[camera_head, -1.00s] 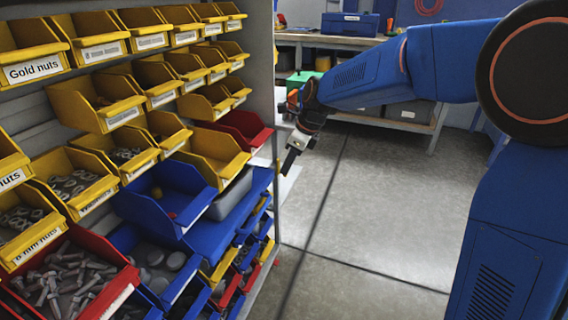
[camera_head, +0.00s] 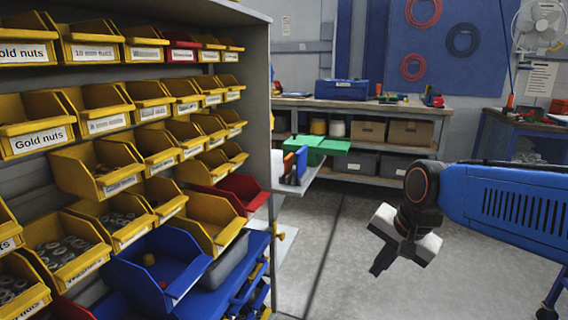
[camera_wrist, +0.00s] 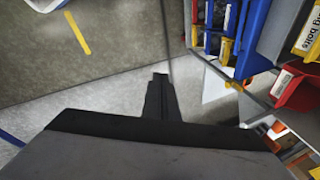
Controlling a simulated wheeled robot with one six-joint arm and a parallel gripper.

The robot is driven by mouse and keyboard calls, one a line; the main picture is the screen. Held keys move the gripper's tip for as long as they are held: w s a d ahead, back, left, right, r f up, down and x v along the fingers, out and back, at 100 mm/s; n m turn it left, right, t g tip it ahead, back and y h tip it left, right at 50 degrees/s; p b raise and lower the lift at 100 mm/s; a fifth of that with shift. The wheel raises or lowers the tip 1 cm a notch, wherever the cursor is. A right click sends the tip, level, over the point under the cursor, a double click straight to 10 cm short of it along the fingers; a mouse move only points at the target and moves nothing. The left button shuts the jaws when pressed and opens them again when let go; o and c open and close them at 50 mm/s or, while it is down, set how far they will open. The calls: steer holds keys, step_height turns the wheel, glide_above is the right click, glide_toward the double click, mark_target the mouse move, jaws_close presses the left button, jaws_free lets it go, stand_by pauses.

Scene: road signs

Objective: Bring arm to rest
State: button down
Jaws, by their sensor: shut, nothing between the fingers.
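My gripper (camera_head: 382,262) hangs at the right of the head view, pointing down and a little left over the bare floor. Its dark fingers are shut together with nothing between them. My blue arm reaches in from the right edge. In the wrist view the closed fingers (camera_wrist: 160,98) point over the grey floor, apart from the bin rack at the right. The gripper touches nothing.
A rack of yellow bins (camera_head: 38,122) fills the left, with blue and red bins lower down; a blue bin (camera_head: 160,268) sticks out. A workbench (camera_head: 360,106) stands at the back, a green box (camera_head: 318,147) before it. The floor (camera_head: 320,235) between is clear.

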steer(key=s+d+f+n+h, duration=0.1)
steer(key=s+d+f+n, duration=0.1)
steer(key=s, duration=0.4)
steer(key=s+d+f+n+t, duration=0.1)
steer(key=s+d+f+n, duration=0.1)
steer(key=s+d+n, duration=0.3)
steer(key=shift+s+d+f+n+h, duration=0.25)
steer(key=shift+s+n+h, duration=0.2)
steer(key=shift+s, duration=0.75)
